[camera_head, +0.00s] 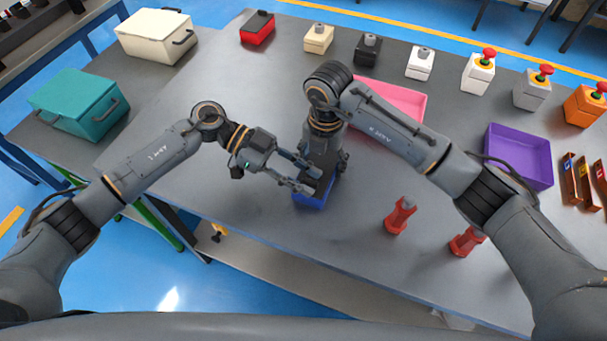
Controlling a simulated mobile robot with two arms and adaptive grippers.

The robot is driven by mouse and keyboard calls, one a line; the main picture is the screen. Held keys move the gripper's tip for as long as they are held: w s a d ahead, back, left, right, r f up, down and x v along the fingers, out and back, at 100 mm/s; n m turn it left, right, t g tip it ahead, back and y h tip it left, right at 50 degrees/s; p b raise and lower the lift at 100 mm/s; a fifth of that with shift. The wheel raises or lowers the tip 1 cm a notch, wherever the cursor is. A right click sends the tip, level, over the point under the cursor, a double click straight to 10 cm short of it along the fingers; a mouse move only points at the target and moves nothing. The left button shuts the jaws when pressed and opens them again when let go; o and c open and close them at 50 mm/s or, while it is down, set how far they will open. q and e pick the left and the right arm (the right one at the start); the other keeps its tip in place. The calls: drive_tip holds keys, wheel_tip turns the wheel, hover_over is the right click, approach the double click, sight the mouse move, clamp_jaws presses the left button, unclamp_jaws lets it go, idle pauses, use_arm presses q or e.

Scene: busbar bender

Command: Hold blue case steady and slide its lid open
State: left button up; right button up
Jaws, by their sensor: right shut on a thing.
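The blue case (312,202) sits near the front edge of the grey table, in the middle of the view. Only its blue lower front and part of its dark top show; its lid and the rest are largely hidden by my grippers. My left gripper (315,181) comes in from the left with its fingers spread apart at the case's left side. I cannot tell whether they touch it. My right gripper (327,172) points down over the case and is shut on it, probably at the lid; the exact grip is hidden.
A pink tray (405,104) and a purple tray (519,160) lie to the right. Two red posts (400,215) stand front right. Several small boxes, including a red one (257,29), line the back. A teal box (77,104) and a cream box (155,36) stand left.

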use_arm(q)
clamp_jaws()
drive_tip(key=shift+s, duration=0.1)
drive_tip(key=s+a, duration=0.1)
drive_tip(key=s, duration=0.1)
drive_tip(key=s+a, duration=0.1)
drive_tip(key=s, duration=0.5)
drive_tip(key=shift+a, duration=0.4)
use_arm(e)
drive_tip(key=shift+d, duration=0.1)
use_arm(q)
unclamp_jaws()
